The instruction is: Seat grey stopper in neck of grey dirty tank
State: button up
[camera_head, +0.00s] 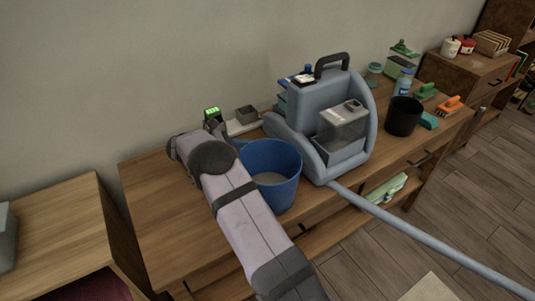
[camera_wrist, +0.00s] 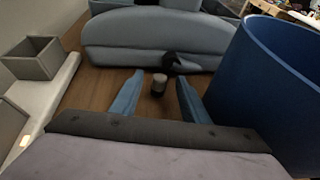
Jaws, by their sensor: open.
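A small grey stopper (camera_wrist: 158,87) with a darker lower part stands on the wooden tabletop in the wrist view. My gripper (camera_wrist: 159,78) is open, its two blue fingers on either side of the stopper with gaps visible; I cannot tell its exact height. In the head view my arm and the blue bucket hide the fingers and the stopper. The grey dirty tank (camera_head: 341,133), see-through, sits in the front of the blue-grey cleaning machine (camera_head: 303,108). A grey square neck (camera_head: 352,104) shows on its top.
A blue bucket (camera_head: 270,178) stands close right of my gripper, also large in the wrist view (camera_wrist: 270,85). A small grey box (camera_wrist: 36,57) sits on a pale tray at left. A black pot (camera_head: 403,117) and brushes stand right of the machine. A hose crosses the front.

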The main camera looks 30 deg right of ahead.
jog(key=shift+s+d+f, duration=0.1)
jog(key=shift+d+f, duration=0.15)
jog(key=shift+d, duration=0.3)
grip_shut()
jog(key=shift+r, duration=0.15)
notch_tip(320, 180, up, 10)
